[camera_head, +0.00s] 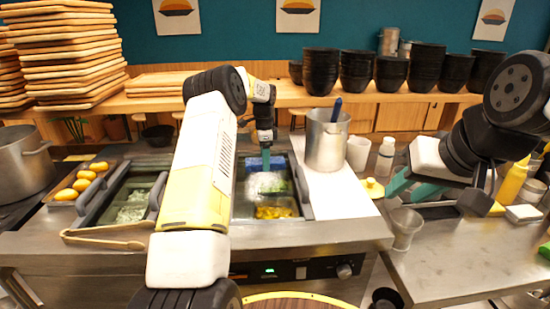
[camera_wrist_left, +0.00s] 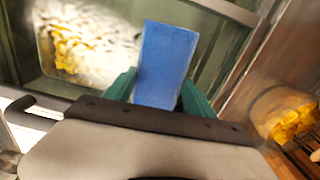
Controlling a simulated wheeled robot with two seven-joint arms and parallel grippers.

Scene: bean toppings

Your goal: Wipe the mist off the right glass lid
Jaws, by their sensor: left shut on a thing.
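My left gripper (camera_head: 265,158) is shut on a blue sponge (camera_wrist_left: 166,62), held between its green fingers over the right glass lid (camera_head: 304,192). The sponge also shows in the head view (camera_head: 253,164), partly hidden by the gripper. A whitish mist patch (camera_wrist_left: 105,38) lies on the glass beside the sponge in the wrist view. In the head view whitish haze (camera_head: 267,183) shows in the middle of the lid, with yellow food below it. I cannot tell whether the sponge touches the glass. My right gripper (camera_head: 412,188) is open and empty, right of the counter unit.
The left glass lid (camera_head: 154,196) covers containers beside tongs (camera_head: 108,238). A steel pot (camera_head: 327,143) stands right of the right lid, near a white cup (camera_head: 358,153) and a bottle (camera_head: 386,157). A metal cup (camera_head: 404,228) stands below my right gripper.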

